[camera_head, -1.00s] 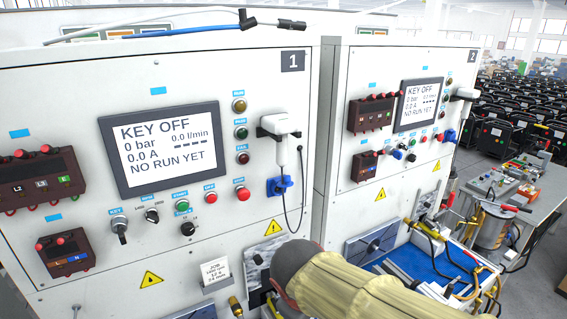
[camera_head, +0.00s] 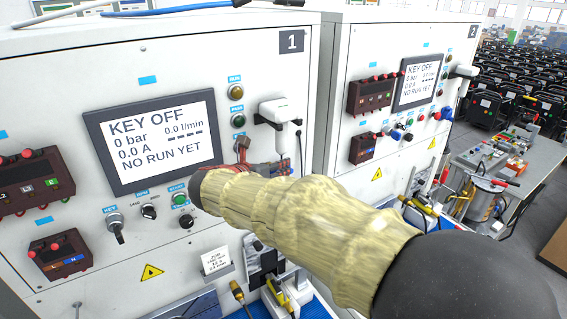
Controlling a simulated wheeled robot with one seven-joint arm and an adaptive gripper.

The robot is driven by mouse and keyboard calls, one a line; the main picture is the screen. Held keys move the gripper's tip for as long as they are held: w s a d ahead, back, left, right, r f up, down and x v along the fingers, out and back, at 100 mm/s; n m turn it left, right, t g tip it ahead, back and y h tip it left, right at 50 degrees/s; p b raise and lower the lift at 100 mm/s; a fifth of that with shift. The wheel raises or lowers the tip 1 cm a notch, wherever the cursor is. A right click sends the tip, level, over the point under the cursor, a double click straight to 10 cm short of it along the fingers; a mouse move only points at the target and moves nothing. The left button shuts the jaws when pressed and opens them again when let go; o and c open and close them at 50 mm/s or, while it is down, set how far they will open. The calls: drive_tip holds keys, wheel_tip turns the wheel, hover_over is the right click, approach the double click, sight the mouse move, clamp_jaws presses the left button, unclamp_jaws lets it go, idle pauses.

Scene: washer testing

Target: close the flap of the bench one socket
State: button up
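Bench one (camera_head: 60,100) is the white panel marked 1 at left. In the earlier frame its blue socket shows low at the right of the panel, below a white holder box (camera_head: 273,112). Now my arm, in a pale yellow sleeve, reaches across from the lower right and largely covers that spot. My gripper (camera_head: 256,160) is small and partly hidden behind my wrist, right at the socket area. A small bluish patch of the socket (camera_head: 285,166) seems to show beside it. The flap's position and any contact cannot be made out, nor whether the fingers are open or shut.
A cable hangs from the holder box close to my gripper. The screen (camera_head: 155,140), knobs and buttons (camera_head: 180,198) lie left of my wrist. Bench two (camera_head: 365,60) stands at right, with its own blue socket (camera_head: 447,113). Hoses and tools lie below.

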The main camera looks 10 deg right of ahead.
drive_tip(key=p+x, duration=0.1)
drive_tip(key=x, duration=0.5)
drive_tip(key=shift+s, duration=0.1)
drive_tip(key=shift+c, duration=1.2)
clamp_jaws()
